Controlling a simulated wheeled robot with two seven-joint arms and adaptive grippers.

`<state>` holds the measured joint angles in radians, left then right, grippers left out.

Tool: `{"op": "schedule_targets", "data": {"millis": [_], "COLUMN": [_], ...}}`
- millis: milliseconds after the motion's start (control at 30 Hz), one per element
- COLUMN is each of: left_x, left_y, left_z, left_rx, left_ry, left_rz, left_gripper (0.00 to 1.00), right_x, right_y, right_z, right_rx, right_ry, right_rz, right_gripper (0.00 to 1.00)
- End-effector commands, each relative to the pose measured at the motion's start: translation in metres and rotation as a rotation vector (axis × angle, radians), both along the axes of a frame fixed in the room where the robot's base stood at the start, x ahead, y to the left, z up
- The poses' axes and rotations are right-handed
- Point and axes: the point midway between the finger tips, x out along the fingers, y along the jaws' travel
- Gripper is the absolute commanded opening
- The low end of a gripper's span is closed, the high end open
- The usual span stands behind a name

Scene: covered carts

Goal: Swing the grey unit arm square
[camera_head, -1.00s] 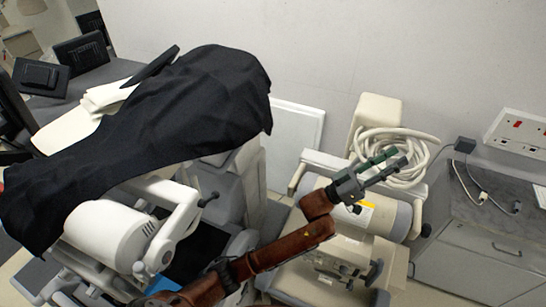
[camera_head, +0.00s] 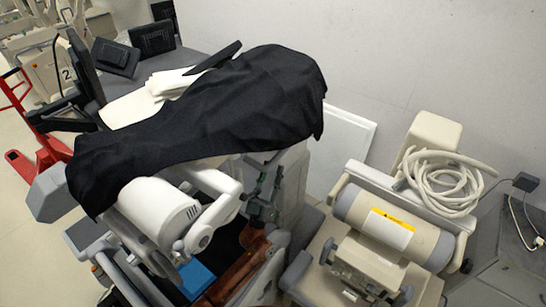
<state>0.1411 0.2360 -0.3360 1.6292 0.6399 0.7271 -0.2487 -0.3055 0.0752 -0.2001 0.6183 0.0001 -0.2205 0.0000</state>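A covered cart unit under a black cloth (camera_head: 230,105) fills the middle. Below the cloth is a white cylindrical housing (camera_head: 155,212) with a white jointed arm (camera_head: 220,205). A grey upright body (camera_head: 292,185) stands to their right; which part is the grey unit arm I cannot tell for sure. My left gripper (camera_head: 268,180), on my brown-red arm, is in front of the grey body, close under the cloth's edge. Its fingers blend into the grey parts, so their opening and any contact are unclear. My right gripper is out of view.
A beige machine with a cylinder (camera_head: 395,228) and a coiled hose (camera_head: 445,185) stands at right. A white panel (camera_head: 343,150) leans on the wall. Dark monitors (camera_head: 115,57) stand at back left, and a red pallet truck (camera_head: 35,150) is at far left.

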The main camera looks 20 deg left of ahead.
Motion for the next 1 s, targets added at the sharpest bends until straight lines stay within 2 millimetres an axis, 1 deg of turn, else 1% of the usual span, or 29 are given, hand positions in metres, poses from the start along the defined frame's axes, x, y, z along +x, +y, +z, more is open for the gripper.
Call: {"op": "schedule_targets", "data": {"millis": [33,200,400,667,1000], "left_x": [0.007,0.024,0.033,0.034,0.034], "left_y": [0.0,-0.001,-0.001,-0.001,-0.001], "left_z": [0.01,0.026,0.033,0.033,0.033], "left_rx": [0.0,0.001,0.001,0.0,0.0], "left_ry": [-0.001,-0.001,0.0,0.001,0.001], "left_rz": [0.0,0.0,0.0,0.0,0.0], "left_gripper": [0.34,0.34,0.34,0.34,0.11], "right_x": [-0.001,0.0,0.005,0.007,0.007], "right_y": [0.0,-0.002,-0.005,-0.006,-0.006], "right_z": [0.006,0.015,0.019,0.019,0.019], "right_rx": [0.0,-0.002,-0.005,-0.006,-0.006], "right_ry": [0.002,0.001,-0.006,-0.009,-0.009], "right_rz": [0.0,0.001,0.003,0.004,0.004], "right_gripper": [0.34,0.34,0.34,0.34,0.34]}}
